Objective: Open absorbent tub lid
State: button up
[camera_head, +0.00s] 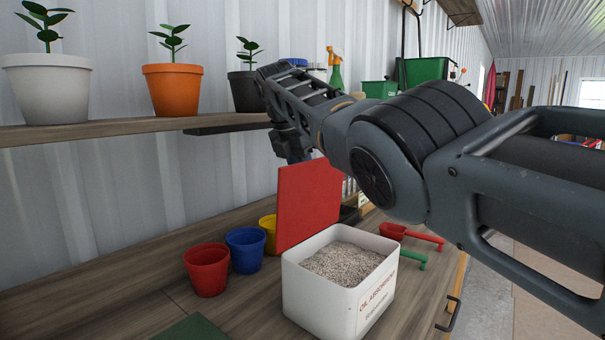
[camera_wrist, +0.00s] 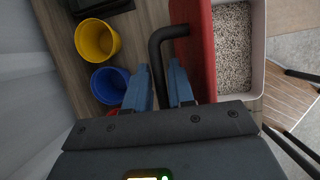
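The white absorbent tub (camera_head: 321,297) stands on the workbench, its open top showing grey granules. Its red lid (camera_head: 307,203) stands about upright along the tub's far-left edge. In the wrist view, the lid (camera_wrist: 194,45) is seen nearly edge-on beside the tub's granules. A black bar handle (camera_wrist: 158,52) sticks out from the lid's outer face. My gripper (camera_wrist: 159,72) has its two blue fingers on either side of this handle, close against it, and appears shut on it. In the head view, the fingers are hidden behind the lid.
Red (camera_head: 207,269), blue (camera_head: 245,249) and yellow (camera_head: 268,229) pots stand left of the tub. A red scoop (camera_head: 408,235) and a green scoop (camera_head: 412,257) lie to its right. A shelf (camera_head: 120,130) with potted plants runs along the wall above the bench.

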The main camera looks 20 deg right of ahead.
jog(key=v, duration=0.7)
jog(key=shift+s+a+r, duration=0.1)
jog(key=shift+a+r, duration=0.05)
jog(key=shift+r, duration=0.1)
